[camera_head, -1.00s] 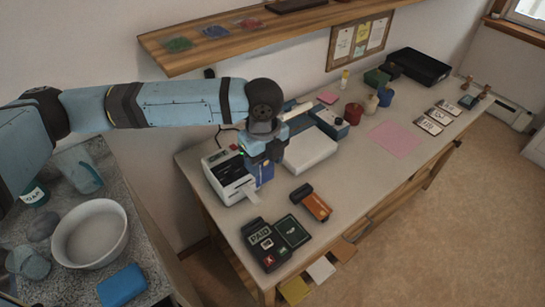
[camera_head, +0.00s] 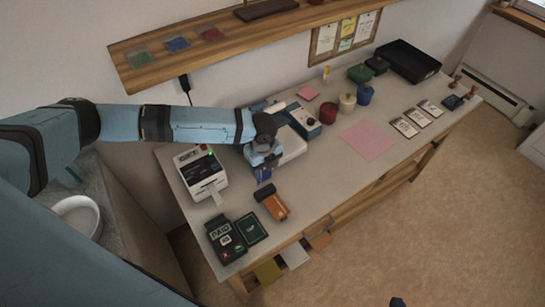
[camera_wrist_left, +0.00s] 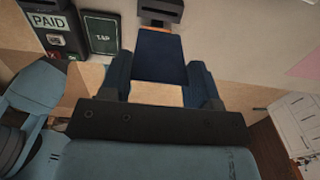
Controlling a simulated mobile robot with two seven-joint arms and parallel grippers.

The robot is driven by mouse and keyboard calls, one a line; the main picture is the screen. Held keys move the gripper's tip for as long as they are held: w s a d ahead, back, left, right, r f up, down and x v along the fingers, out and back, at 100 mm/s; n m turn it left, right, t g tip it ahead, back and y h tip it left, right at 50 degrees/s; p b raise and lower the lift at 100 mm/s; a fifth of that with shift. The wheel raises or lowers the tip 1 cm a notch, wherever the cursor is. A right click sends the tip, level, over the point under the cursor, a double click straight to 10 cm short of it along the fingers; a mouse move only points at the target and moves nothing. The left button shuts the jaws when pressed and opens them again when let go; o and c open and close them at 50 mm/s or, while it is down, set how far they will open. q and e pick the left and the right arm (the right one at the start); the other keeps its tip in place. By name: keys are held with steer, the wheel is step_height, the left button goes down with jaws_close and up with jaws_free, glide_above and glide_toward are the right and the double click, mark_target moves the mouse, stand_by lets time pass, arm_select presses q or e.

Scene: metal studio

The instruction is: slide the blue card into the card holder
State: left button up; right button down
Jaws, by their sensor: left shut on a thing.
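My left gripper (camera_head: 263,160) is shut on the blue card (camera_head: 264,174) and holds it above the table. In the left wrist view the card (camera_wrist_left: 158,57) sticks out from between the fingers (camera_wrist_left: 160,82). An orange and black device (camera_head: 272,203), which looks like the card holder, lies in front of the card. Its black slotted end (camera_wrist_left: 160,9) shows just past the card's far edge in the wrist view. A gap seems to remain between card and slot, though the depth is hard to tell. My right gripper is not recognisable in view.
The PAID terminal (camera_head: 222,236) and TAP pad (camera_head: 251,229) are at the near left.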

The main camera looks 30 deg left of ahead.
mark_target(264, 177)
arm_select(q)
steer(key=shift+f, duration=0.3)
step_height(264, 177, down, 2)
steer(key=b, duration=0.2)
steer(key=shift+f+b, duration=0.2)
steer(key=shift+b, duration=0.2)
step_height(264, 177, down, 2)
steer(key=shift+f+b, duration=0.1)
steer(key=shift+b, duration=0.95)
steer(key=shift+f, duration=0.2)
steer(key=shift+r, duration=0.1)
steer(key=shift+f, duration=0.4)
steer(key=shift+f, duration=1.15)
